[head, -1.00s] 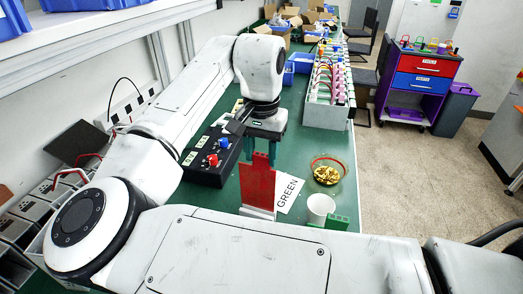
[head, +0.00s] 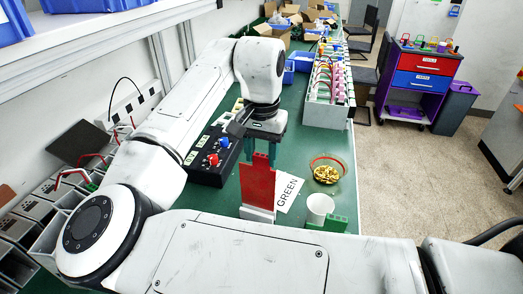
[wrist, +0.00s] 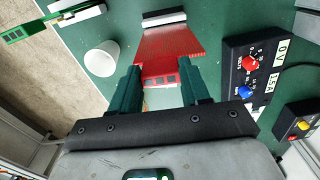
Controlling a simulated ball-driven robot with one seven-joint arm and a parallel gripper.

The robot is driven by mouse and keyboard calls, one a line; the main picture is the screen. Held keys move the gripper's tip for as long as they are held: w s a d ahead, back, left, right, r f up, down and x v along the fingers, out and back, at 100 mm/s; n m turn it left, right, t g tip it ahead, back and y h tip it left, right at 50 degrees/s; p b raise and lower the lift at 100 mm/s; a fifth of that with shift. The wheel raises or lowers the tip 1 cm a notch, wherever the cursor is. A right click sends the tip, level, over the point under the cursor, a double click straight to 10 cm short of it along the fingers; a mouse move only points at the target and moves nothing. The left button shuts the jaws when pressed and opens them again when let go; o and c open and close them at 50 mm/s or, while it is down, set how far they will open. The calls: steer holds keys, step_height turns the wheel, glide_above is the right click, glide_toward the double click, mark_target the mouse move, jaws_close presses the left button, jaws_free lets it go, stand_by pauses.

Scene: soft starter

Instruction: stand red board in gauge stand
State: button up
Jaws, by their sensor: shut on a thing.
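The red board (head: 259,184) stands upright under my gripper (head: 261,152), which is shut on its narrow top. In the wrist view my gripper (wrist: 162,88) has its dark green fingers on either side of the red board (wrist: 168,43). A pale stand (head: 257,214) shows at the board's lower edge in the head view. A white and black strip, seemingly this stand (wrist: 165,16), shows beyond the board in the wrist view. I cannot tell whether the board's lower edge is seated in it.
A green board (head: 335,223) and a white cup (head: 319,208) are to the right. A GREEN card (head: 289,192) lies beside the red board. A bowl of brass-coloured parts (head: 327,170) is farther right. A black control box (head: 209,164) is to the left.

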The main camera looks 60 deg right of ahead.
mark_target(261, 167)
steer(key=shift+f+b, duration=1.05)
steer(key=shift+f, duration=1.4)
steer(key=o, duration=1.1)
step_height(261, 167, up, 11)
steer(key=shift+f, duration=0.1)
stand_by(0.7)
